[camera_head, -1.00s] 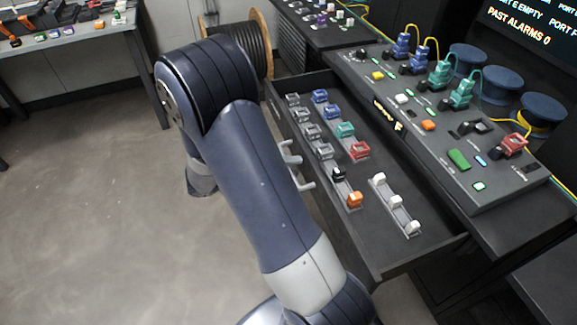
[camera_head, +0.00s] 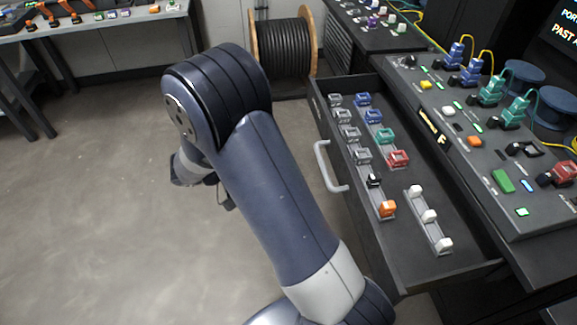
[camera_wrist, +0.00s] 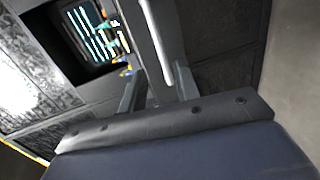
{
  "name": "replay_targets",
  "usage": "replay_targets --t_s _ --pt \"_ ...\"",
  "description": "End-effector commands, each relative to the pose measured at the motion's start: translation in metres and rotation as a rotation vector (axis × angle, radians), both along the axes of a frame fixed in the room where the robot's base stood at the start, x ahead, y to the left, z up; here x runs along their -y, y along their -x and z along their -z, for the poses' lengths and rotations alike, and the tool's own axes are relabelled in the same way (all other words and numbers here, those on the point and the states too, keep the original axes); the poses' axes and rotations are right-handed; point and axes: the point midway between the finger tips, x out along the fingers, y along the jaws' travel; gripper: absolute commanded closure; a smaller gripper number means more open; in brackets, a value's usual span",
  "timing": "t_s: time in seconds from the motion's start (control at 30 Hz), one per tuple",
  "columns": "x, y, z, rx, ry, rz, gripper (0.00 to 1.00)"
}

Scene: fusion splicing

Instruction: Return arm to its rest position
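My arm (camera_head: 275,190) is bent, its navy elbow at upper centre and its forearm crossing the middle of the head view. The far end of the arm hangs low behind the elbow, left of the open drawer, over bare floor. In the head view my gripper is mostly hidden behind the arm. In the wrist view my gripper (camera_wrist: 158,85) has its two dark fingers apart, with no object seen held between them. A pale bar shows beyond them. The drawer's handle (camera_head: 325,165) is clear of the gripper in the head view.
The open drawer (camera_head: 400,265) holds several coloured connectors and white pieces to the right of my arm. A console (camera_head: 470,135) with plugs stands behind it. A cable spool (camera_head: 282,50) is at the back. A bench (camera_head: 90,22) is at upper left. Floor on the left is free.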

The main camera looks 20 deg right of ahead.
Motion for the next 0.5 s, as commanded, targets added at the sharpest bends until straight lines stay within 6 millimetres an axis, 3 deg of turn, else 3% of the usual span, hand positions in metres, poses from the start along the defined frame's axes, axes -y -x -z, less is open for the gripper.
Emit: replay_targets --t_s 0.27,0.5 --pt "0.003 0.001 0.000 0.000 0.001 0.001 0.70" --pt "0.031 0.008 0.006 -0.003 0.000 0.004 0.70"
